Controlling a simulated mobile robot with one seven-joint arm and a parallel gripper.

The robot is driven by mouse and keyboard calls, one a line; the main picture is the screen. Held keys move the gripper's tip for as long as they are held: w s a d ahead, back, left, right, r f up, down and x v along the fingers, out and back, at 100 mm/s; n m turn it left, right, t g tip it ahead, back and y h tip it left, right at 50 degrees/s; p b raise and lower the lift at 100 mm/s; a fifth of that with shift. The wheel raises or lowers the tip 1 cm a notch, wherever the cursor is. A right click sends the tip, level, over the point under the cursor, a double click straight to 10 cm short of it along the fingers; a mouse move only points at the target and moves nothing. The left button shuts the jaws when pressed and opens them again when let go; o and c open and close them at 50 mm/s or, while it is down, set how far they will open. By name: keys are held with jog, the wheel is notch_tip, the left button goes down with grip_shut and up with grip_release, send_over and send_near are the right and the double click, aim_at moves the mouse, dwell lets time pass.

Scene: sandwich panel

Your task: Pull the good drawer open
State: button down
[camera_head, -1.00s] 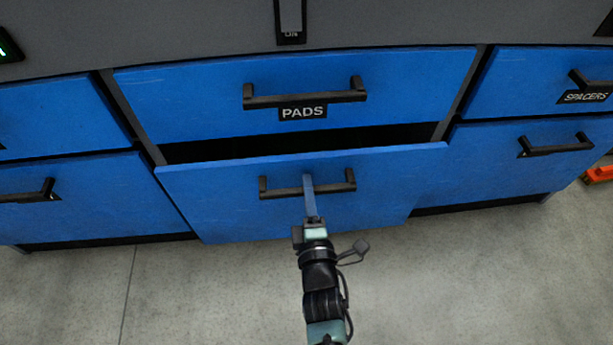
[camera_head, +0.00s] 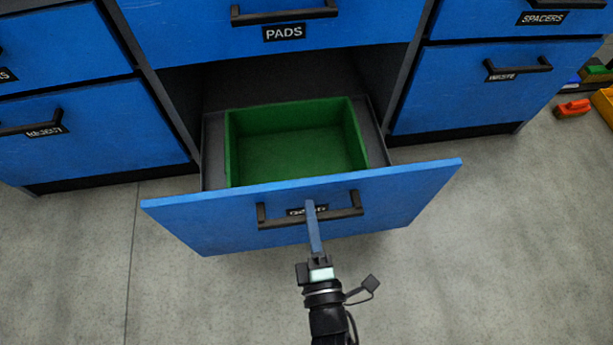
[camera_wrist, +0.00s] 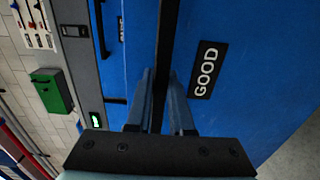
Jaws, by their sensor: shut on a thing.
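The good drawer (camera_head: 400,193) is the blue lower middle drawer, and it stands well open in the head view. A green bin (camera_head: 300,152) sits inside it, and I see nothing in the bin. Its black handle (camera_head: 345,212) runs across the front, with a label partly hidden behind the handle and my gripper. In the wrist view the GOOD label (camera_wrist: 207,70) shows clearly beside the handle (camera_wrist: 167,50). My gripper (camera_head: 312,210) is shut on the handle near its middle. The fingers (camera_wrist: 160,105) lie on either side of the bar in the wrist view.
The PADS drawer (camera_head: 200,28) above is shut. The REJECT drawer (camera_head: 100,140) at left and WASTE drawer (camera_head: 450,95) at right are shut. An orange object (camera_head: 572,108) and bins lie on the floor at far right. The grey floor (camera_head: 480,270) in front is clear.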

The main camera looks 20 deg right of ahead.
jog(key=v, duration=0.6)
jog(key=shift+p, duration=0.45)
jog(key=c, duration=0.8)
grip_release()
jog(key=shift+s, duration=0.15)
jog(key=p+v, duration=0.3)
jog(key=v, duration=1)
jog(key=shift+r, duration=0.1)
